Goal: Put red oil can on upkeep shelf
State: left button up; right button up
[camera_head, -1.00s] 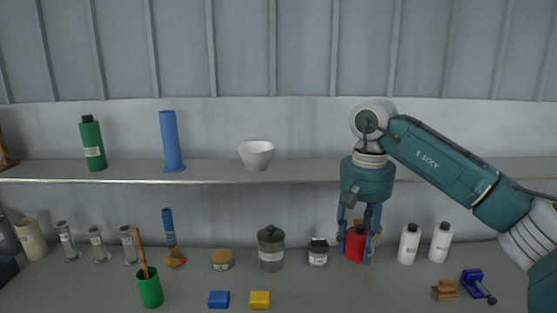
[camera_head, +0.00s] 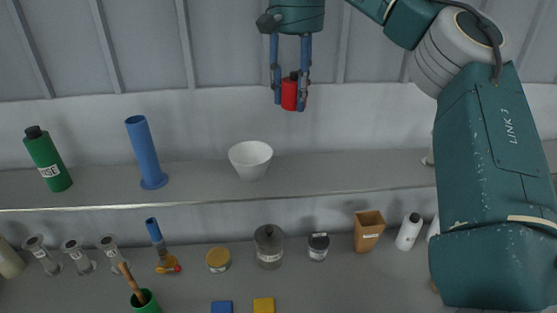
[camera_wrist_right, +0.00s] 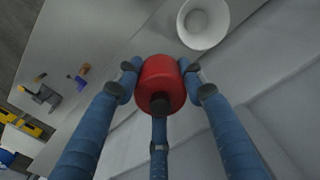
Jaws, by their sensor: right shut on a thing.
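The red oil can (camera_head: 289,94) has a dark cap and hangs upright between the blue fingers of my right gripper (camera_head: 290,97), which is shut on it. It is held in the air, higher than the shelf (camera_head: 330,182), in front of the wall. In the right wrist view the red can (camera_wrist_right: 160,82) sits between the fingers of the right gripper (camera_wrist_right: 161,88), with the shelf's white bowl beyond it. My left gripper is not in view.
On the shelf stand a green bottle (camera_head: 47,160), a blue cylinder (camera_head: 146,153) and a white bowl (camera_head: 250,158). The shelf right of the bowl looks clear up to my arm. Below, the counter holds a dark jar (camera_head: 268,247), a brown box (camera_head: 368,231) and a white bottle (camera_head: 409,232).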

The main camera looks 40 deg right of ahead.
aim_at(292, 180)
jog(key=f, duration=1.9)
jog(key=shift+s+f, duration=0.2)
jog(key=shift+f, duration=0.15)
jog(key=o, duration=0.9)
jog(key=shift+o, duration=0.2)
notch_tip(292, 180, up, 12)
